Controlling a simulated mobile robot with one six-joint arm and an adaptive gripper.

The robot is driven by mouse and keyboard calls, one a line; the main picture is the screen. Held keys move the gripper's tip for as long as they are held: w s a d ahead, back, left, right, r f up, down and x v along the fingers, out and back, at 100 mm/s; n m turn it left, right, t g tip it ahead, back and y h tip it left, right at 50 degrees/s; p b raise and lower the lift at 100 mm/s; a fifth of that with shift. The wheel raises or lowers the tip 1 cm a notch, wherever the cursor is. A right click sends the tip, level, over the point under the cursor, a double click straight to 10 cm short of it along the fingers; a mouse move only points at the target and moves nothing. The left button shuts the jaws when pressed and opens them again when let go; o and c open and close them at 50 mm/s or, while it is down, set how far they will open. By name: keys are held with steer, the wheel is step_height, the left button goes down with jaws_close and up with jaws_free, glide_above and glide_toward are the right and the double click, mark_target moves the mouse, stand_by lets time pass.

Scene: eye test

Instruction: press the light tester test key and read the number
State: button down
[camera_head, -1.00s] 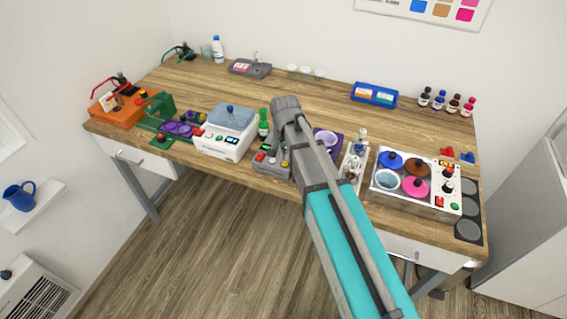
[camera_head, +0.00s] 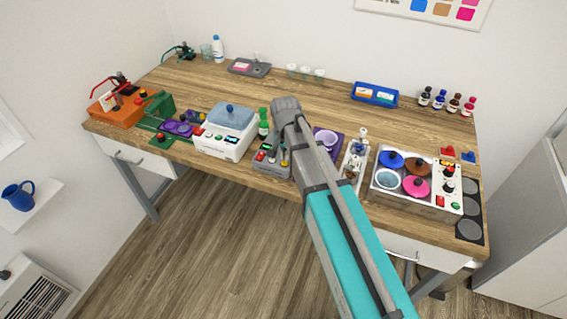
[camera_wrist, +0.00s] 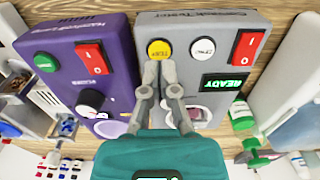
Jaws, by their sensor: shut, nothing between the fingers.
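The grey tester (camera_wrist: 205,22) stands at the desk's front edge; it also shows in the head view (camera_head: 262,168), partly behind my arm. Its yellow test key (camera_wrist: 159,49) sits beside a white key (camera_wrist: 203,48) and a red switch (camera_wrist: 246,48). Its dark display (camera_wrist: 227,84) reads READY in green; no number shows. My gripper (camera_wrist: 158,68) is shut and empty. Its fingertips are at the lower edge of the yellow key in the wrist view. I cannot tell whether they touch it.
A purple device (camera_wrist: 85,22) with a black knob stands close to the left in the wrist view. A green-capped bottle (camera_wrist: 242,116) and a white bath (camera_head: 222,143) stand on the other side. A hot-plate unit (camera_head: 415,203) stands farther right in the head view. The desk's middle is clear.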

steer(key=shift+f+b, duration=1)
steer(key=shift+f, duration=0.05)
stand_by(0.9)
steer(key=shift+r, duration=0.1)
steer(key=shift+r+p, duration=4)
steer(key=shift+p, duration=0.05)
steer(key=s+d+n, duration=0.2)
steer(key=s+d, duration=0.4)
steer(key=d, duration=0.3)
steer(key=s+d+n, duration=0.2)
steer(key=s+d, duration=0.5)
steer(key=d, duration=0.3)
steer(key=shift+s+f+b, duration=0.2)
steer(key=shift+f+b, duration=0.1)
